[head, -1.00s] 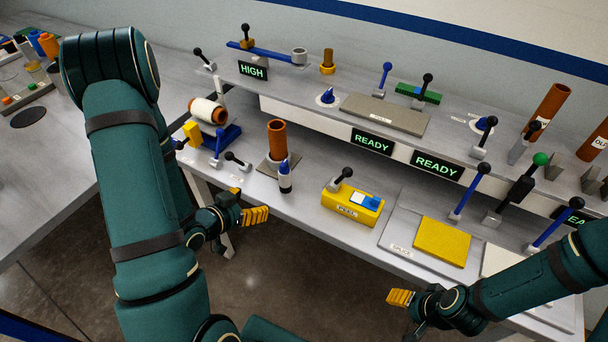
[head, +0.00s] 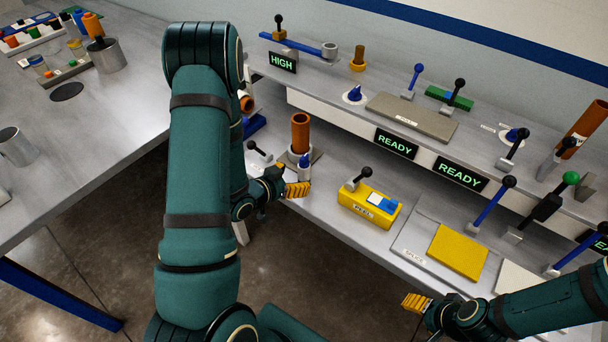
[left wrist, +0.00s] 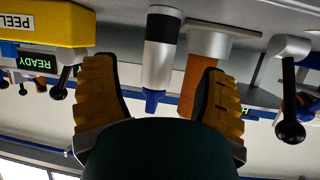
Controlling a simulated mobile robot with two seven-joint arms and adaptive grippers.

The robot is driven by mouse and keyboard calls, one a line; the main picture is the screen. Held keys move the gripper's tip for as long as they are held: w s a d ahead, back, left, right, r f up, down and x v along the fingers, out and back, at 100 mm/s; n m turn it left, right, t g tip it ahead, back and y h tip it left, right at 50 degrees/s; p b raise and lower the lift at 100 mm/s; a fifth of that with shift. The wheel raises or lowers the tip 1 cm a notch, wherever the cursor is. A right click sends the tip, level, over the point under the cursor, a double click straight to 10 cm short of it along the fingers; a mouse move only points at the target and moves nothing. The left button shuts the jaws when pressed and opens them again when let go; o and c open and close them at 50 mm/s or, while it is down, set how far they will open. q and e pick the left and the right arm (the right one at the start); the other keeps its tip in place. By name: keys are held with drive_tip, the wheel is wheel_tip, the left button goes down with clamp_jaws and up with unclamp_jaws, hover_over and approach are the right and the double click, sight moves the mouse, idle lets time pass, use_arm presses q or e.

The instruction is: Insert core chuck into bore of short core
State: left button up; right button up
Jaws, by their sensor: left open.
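The short core (head: 300,132), a brown tube, stands upright on a grey base at the left of the lower bench. In front of it stands a small silver and black cylinder with a blue top, which I take for the core chuck (head: 304,168); my left gripper partly hides it. In the upside-down left wrist view, the chuck (left wrist: 160,55) shows between the open fingers and the short core (left wrist: 192,80) shows partly behind one finger. My left gripper (head: 297,189) is open and empty. My right gripper (head: 415,302) is at the bench's front right; its jaw opening is unclear.
A yellow PEEL box (head: 370,206) with a black lever stands right of the chuck. A yellow pad (head: 459,251) lies on the SPLICE plate. A black-knobbed lever (head: 259,152) is left of the short core. A side table (head: 110,130) holds several containers.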

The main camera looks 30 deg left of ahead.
sight(300, 175)
use_arm(q)
drive_tip(key=x, duration=0.4)
drive_tip(key=shift+w+d, duration=0.15)
drive_tip(key=shift+w, duration=0.25)
clamp_jaws()
